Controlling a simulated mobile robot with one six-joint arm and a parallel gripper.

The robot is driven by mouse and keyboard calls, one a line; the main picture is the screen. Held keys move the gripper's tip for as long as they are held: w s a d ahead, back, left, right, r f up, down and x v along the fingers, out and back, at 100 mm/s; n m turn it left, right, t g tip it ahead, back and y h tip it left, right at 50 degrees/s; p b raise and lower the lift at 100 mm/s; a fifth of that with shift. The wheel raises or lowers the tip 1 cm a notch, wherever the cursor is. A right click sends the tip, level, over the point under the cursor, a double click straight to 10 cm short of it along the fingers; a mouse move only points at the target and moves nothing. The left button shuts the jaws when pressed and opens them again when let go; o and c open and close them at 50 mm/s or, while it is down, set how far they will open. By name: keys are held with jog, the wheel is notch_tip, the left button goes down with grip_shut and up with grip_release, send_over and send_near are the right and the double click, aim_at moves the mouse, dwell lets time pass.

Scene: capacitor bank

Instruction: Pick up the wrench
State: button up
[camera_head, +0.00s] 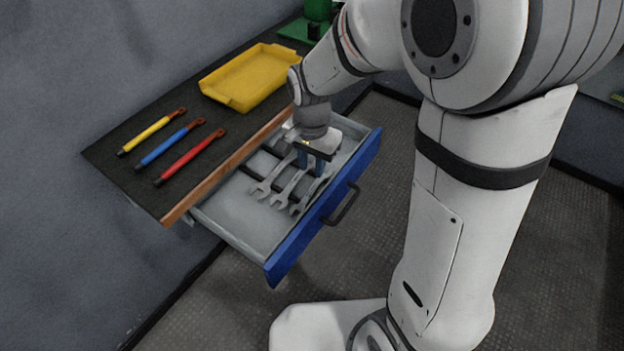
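Several grey open-ended wrenches (287,190) lie side by side in the open drawer (236,214), with their jaw ends toward the front left. My gripper (313,172) points down into the drawer over the far right part of the wrenches. Its blue fingers are at or very near the wrenches there. My wrist and gripper hide the wrenches' far ends. I cannot tell whether the fingers touch or hold a wrench.
The drawer has a blue front with a dark handle (342,204). On the dark bench top (125,184) lie yellow, blue and red screwdriver-like tools (170,146) and a yellow tray (248,78). A green object (316,18) stands at the back. My arm fills the right side.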

aim_at(312, 191)
jog(key=f, duration=0.7)
jog(key=shift+s+f, duration=0.1)
jog(key=shift+s, duration=0.1)
grip_shut()
